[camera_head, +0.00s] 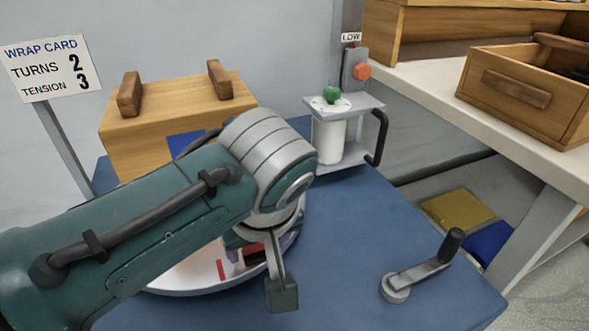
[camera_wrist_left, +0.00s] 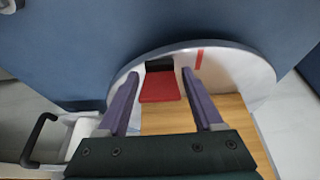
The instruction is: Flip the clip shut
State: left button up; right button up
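The clip is a red flap (camera_wrist_left: 160,88) with a black part (camera_wrist_left: 159,64) at its far edge, near the rim of a round pale turntable (camera_wrist_left: 240,75). In the head view my arm hides most of it, and only a little dark and red (camera_head: 254,256) shows. My left gripper (camera_wrist_left: 160,75) is open, its two purple fingers on either side of the red flap in the picture. I cannot tell if they touch it. In the head view the left gripper (camera_head: 280,285) points down over the turntable's front. My right gripper is out of view.
A wooden box (camera_head: 150,125) with two handles stands behind my left arm. A crank (camera_head: 420,277) is at the table's (camera_head: 350,235) front right. A white roll (camera_head: 329,140) with a green knob stands at the back. A red mark (camera_head: 220,269) is on the turntable.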

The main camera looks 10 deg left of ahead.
pick_arm(q)
grip_shut()
jog(key=shift+w+a+r+g+h+p, duration=0.2)
jog(key=shift+g+h+p, duration=0.2)
jog(key=shift+g+p, duration=0.25)
jog(key=shift+w+f+g+h, duration=0.15)
jog(key=shift+g+h, duration=0.15)
jog(key=shift+g, duration=0.15)
jog(key=g+b, duration=0.1)
jog(key=b, duration=0.1)
jog(key=g+h+b, duration=0.1)
jog(key=shift+w+a+f+b, duration=0.25)
jog(key=shift+w+a+b, duration=0.05)
jog(key=shift+b, duration=0.05)
jog(key=shift+r+h+b, duration=0.2)
jog(key=shift+h+b, duration=0.15)
jog(key=shift+h, duration=0.05)
jog(key=shift+r, duration=0.1)
jog(key=shift+o, duration=1.3)
grip_release()
